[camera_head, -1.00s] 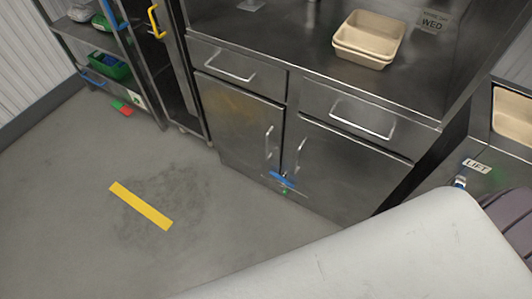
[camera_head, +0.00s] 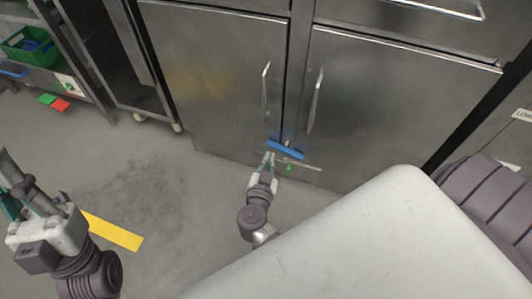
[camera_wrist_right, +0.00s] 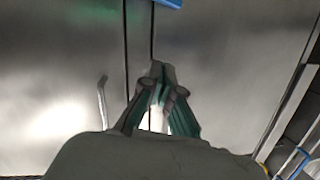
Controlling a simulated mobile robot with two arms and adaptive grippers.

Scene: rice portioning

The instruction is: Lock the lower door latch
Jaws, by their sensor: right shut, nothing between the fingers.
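The lower door latch is a blue bar (camera_head: 285,149) low across the seam between two steel cabinet doors. It lies nearly level, tilted down to the right. The left door (camera_head: 215,85) and right door (camera_head: 385,110) look closed. My right gripper (camera_head: 268,157) is shut and empty, its fingertips just below and left of the bar; contact cannot be told. In the right wrist view its fingers (camera_wrist_right: 158,75) meet and point at the door seam, with the blue bar (camera_wrist_right: 168,3) cut off at the top edge. My left gripper (camera_head: 8,185) is at the far left, partly cut off, away from the latch.
A small green mark (camera_head: 289,169) and a pale strip (camera_head: 303,164) lie just below the latch. Vertical handles (camera_head: 315,100) stand out from the doors. A shelf rack with a green bin (camera_head: 27,45) is at the left. Floor with a yellow stripe (camera_head: 113,232) is open before the cabinet.

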